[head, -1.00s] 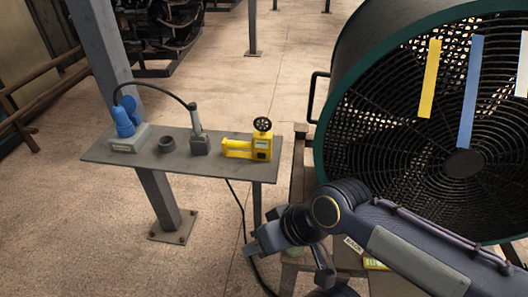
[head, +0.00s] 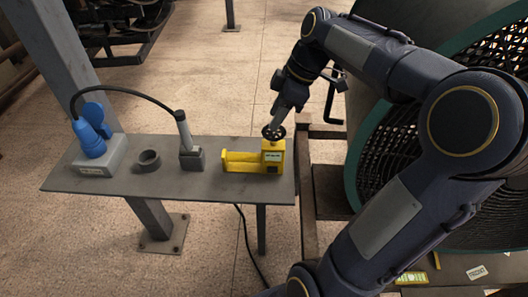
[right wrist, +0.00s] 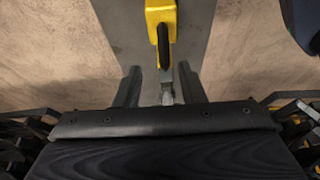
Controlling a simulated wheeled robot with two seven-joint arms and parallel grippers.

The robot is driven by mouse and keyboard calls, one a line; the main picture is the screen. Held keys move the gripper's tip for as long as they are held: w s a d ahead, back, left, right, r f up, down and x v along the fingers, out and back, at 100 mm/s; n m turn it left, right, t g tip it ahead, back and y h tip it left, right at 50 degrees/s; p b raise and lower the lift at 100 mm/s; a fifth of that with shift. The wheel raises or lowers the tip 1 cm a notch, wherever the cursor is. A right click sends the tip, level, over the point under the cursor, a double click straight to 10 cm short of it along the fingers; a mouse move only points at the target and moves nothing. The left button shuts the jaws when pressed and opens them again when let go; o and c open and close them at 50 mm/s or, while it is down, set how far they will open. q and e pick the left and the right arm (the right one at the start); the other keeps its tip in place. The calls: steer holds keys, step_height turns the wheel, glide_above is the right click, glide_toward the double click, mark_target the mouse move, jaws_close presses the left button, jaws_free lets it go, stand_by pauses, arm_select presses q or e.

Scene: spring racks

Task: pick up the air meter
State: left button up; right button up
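The air meter, a yellow tool with a black vane wheel on top (head: 268,157), stands on the grey shelf table (head: 150,185) near its right end. It also shows at the top of the right wrist view (right wrist: 160,14), with the dark wheel seen edge-on. My right gripper (head: 276,122) is above the meter, its tips close to the wheel. In the right wrist view my right gripper (right wrist: 160,88) has its two fingers apart, with the meter ahead of the gap. I cannot tell whether a finger touches the wheel. My left gripper is not in view.
On the same table are a blue tool on a grey base (head: 92,146), a dark ring (head: 148,160) and a grey block with an upright probe (head: 191,155), joined by a black cable. A large green-rimmed fan (head: 395,150) stands at the right, partly behind my right arm.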

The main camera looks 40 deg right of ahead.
steer(key=shift+s+a+f, duration=0.1)
steer(key=shift+a+f, duration=0.2)
glide_above(261, 155)
step_height(261, 155, down, 6)
steer(key=shift+c, duration=0.5)
jaws_close()
steer(key=shift+r, duration=0.1)
